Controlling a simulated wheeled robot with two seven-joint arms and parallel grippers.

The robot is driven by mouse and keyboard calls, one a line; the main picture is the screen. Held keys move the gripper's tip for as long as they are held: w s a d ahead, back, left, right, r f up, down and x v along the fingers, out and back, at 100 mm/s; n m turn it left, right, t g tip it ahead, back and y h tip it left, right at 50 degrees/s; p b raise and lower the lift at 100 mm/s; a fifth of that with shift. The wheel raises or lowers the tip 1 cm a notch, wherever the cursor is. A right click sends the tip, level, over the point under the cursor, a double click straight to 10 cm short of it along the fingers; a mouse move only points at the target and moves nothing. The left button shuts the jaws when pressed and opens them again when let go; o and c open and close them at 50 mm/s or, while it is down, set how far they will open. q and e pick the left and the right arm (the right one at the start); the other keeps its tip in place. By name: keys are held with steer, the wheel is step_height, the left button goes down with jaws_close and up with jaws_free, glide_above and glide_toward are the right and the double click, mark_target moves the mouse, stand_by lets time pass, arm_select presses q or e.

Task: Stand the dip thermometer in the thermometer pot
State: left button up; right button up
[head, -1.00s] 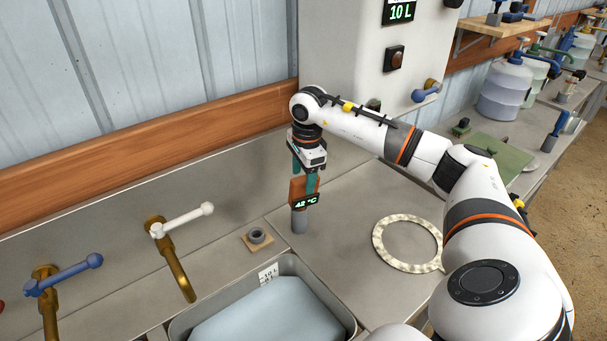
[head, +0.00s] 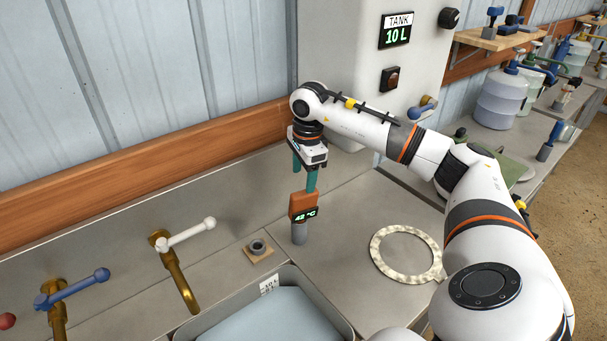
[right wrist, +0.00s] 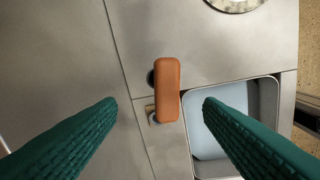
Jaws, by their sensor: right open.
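The dip thermometer (head: 304,204) has an orange-brown head with a green "42 °C" display and stands upright on the counter. A grey upright cylinder (head: 299,234), apparently the thermometer pot, is directly below the head; the part of the thermometer inside it is hidden. My right gripper (head: 306,180) is just above the head, green fingers pointing down. In the right wrist view the orange head (right wrist: 167,90) lies between the open fingers, with clear gaps on both sides. A dark round shape (right wrist: 150,78), partly covered by the head, shows below it. My left gripper is not in view.
A small grey ring on a wooden base (head: 258,249) sits to the left of the thermometer. A sink basin (head: 320,300) is in front, with brass taps (head: 178,280) at left. A pale ring (head: 376,252) lies right. The tank (head: 350,60) stands behind.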

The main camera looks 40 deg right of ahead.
steer(key=r+p, duration=0.1)
steer(key=r, duration=0.1)
steer(key=r+p, duration=0.2)
steer(key=shift+s+r, duration=0.2)
steer(key=shift+r, duration=0.1)
steer(key=shift+s+f, duration=0.1)
stand_by(0.5)
